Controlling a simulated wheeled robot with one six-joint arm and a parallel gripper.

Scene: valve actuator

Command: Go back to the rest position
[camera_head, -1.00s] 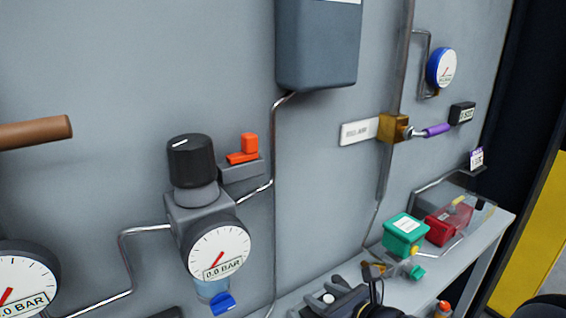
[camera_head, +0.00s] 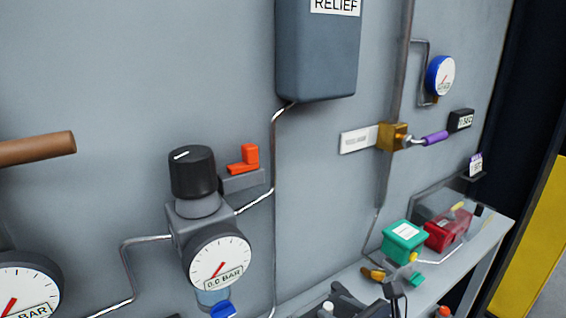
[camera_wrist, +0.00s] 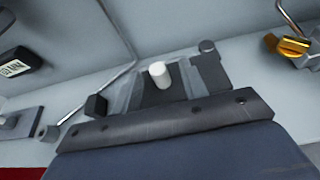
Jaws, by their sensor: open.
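The rest of my arm is mostly out of frame. In the wrist view no fingertips can be made out. That view shows a dark fixture with a white knob (camera_wrist: 160,74), with a dark bolted bar (camera_wrist: 170,118) and a blue-grey body below it.
A green box (camera_head: 404,240) and a red box (camera_head: 446,231) stand on the grey bench (camera_head: 470,262). The wall panel carries a black-knobbed regulator (camera_head: 192,172), a relief box (camera_head: 318,55) and a brass valve with a purple handle (camera_head: 435,138). A brown bar (camera_head: 35,149) sticks in at left.

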